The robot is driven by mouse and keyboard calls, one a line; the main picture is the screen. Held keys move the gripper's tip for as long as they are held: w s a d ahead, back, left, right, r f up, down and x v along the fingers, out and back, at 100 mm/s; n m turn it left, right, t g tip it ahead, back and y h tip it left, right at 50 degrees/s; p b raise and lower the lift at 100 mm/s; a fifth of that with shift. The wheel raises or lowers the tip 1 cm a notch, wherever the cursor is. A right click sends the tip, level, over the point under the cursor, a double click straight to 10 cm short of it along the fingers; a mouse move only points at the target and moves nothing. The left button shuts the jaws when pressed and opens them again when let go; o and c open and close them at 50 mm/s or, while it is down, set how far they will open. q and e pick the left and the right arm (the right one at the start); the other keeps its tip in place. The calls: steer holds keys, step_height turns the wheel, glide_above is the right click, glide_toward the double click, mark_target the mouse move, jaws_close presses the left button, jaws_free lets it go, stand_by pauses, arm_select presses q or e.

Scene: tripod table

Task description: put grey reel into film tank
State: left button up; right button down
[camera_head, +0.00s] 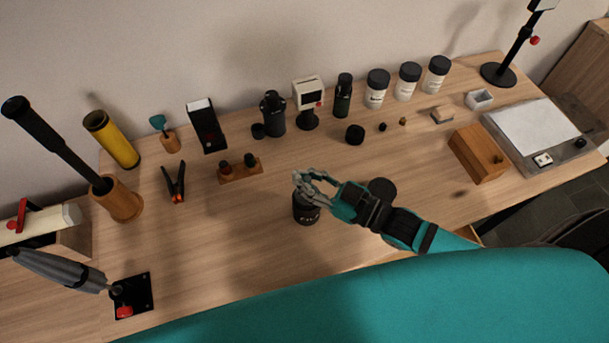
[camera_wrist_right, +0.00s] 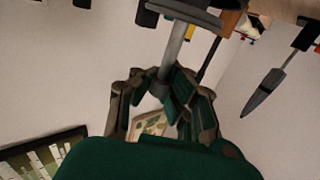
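My right gripper (camera_head: 308,184) is over the black film tank (camera_head: 306,210), which stands upright near the table's front edge. In the right wrist view the gripper (camera_wrist_right: 165,95) has its fingers around the end of the grey reel's stem (camera_wrist_right: 174,50). The reel's grey flange (camera_wrist_right: 186,16) is at the far end of the stem, clear of the fingers. In the head view the reel cannot be made out under the hand, so its height relative to the tank's mouth cannot be told. My left gripper is not in view.
A round black lid-like piece (camera_head: 382,189) lies right of the tank, partly behind my right arm. A wooden block with black knobs (camera_head: 240,170) and a black clamp (camera_head: 175,184) lie to the left. Bottles and jars (camera_head: 376,88) line the back.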

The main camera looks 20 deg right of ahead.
steer(key=shift+f+b, duration=1.2)
steer(key=shift+f, duration=0.65)
steer(key=c, duration=1.4)
jaws_free()
steer(key=v, duration=1.2)
steer(key=shift+s, duration=0.1)
